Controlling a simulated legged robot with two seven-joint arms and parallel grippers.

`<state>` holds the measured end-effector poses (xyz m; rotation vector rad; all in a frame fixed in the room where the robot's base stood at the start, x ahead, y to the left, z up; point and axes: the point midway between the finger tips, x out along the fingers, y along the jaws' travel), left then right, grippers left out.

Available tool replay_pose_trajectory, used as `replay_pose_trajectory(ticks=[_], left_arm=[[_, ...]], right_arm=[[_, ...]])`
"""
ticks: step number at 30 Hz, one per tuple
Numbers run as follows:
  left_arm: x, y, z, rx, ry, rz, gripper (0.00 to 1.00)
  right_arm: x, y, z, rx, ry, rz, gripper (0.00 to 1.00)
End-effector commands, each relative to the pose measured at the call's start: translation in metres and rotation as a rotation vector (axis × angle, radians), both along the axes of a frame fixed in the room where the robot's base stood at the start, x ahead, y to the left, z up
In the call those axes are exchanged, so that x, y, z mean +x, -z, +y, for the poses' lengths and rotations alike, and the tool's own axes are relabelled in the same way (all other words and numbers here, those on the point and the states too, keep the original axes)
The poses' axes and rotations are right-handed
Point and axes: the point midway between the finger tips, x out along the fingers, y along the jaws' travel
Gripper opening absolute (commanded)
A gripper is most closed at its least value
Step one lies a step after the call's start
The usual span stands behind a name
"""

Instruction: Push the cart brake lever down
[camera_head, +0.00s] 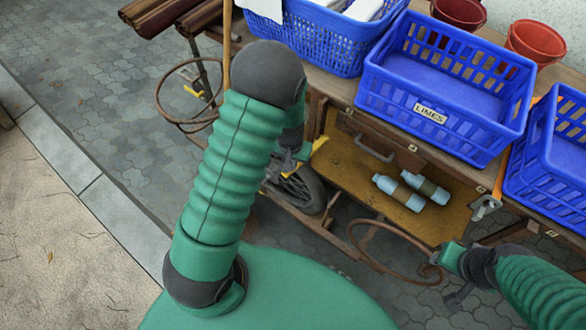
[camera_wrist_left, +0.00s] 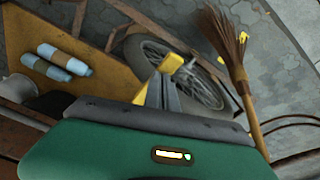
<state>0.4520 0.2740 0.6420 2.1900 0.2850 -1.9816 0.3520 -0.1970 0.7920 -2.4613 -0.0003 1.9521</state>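The cart brake lever is a yellow bar beside the dark cart wheel (camera_head: 302,190). In the head view its yellow end (camera_head: 319,145) shows just right of my left gripper (camera_head: 296,155). In the left wrist view the yellow lever (camera_wrist_left: 172,62) lies at the fingertips of my left gripper (camera_wrist_left: 168,84), in front of the spoked wheel (camera_wrist_left: 190,80). The grey fingers look closed together; whether they touch the lever is unclear. My right gripper (camera_head: 455,285) is at the lower right, away from the lever, and its fingers are too small to read.
The wooden cart carries blue crates (camera_head: 440,85) and red pots (camera_head: 536,42). Two pale bottles (camera_head: 400,192) lie on the yellow lower shelf (camera_head: 352,170). A broom (camera_wrist_left: 225,45) stands near the wheel. Rusty hoops (camera_head: 390,265) stick out from the cart.

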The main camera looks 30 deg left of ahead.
Motion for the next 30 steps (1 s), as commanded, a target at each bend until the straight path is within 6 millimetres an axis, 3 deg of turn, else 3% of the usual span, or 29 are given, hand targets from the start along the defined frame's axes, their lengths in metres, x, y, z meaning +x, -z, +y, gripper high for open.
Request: replay_pose_trajectory(ticks=[8,20,30], left_arm=[[0.000,0.001,0.000,0.000,0.000,0.000,0.00],[0.000,0.044,0.000,0.000,0.001,0.000,0.00],[-0.002,0.042,0.000,0.000,0.000,0.000,0.00]], right_arm=[[0.000,0.000,0.000,0.000,0.000,0.000,0.36],[0.000,0.032,0.000,0.000,0.000,0.000,0.36],[0.000,0.028,0.000,0.000,0.000,0.000,0.36]])
